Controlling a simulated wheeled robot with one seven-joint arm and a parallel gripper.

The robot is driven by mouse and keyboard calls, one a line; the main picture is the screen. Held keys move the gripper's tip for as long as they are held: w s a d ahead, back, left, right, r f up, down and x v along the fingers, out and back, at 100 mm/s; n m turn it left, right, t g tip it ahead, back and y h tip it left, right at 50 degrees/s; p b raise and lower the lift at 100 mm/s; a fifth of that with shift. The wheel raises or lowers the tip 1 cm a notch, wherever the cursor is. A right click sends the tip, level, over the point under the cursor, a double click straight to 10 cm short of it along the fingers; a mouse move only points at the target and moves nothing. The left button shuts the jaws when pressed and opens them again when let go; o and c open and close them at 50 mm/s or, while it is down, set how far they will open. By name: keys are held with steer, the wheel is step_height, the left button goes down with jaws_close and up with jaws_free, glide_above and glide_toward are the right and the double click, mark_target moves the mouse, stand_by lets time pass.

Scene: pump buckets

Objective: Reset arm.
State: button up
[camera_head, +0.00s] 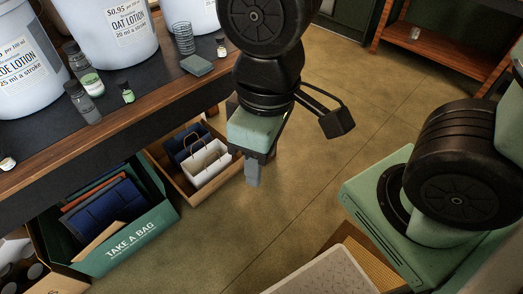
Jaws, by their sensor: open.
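My gripper (254,167) hangs from my arm near the middle of the head camera view, pointing down over the floor. It is to the right of the wooden counter and partly overlaps the box of paper bags behind it. Its jaws are open; nothing shows held between them. The near finger is seen from the side and the other is partly hidden. My black and green arm links fill the upper middle and the right side.
A counter (140,108) at left bears large lotion buckets (122,30), small bottles (84,102) and a wire coil (183,38). Below stand a green "TAKE A BAG" box (125,243) and a bag box (176,178). A wooden shelf (430,42) stands back right. The middle floor (240,225) is clear.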

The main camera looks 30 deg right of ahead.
steer(key=shift+r, duration=0.1)
step_height(320, 180, up, 11)
steer(key=p, duration=1.1)
steer(key=shift+r+p, duration=0.2)
steer(key=shift+p, duration=0.1)
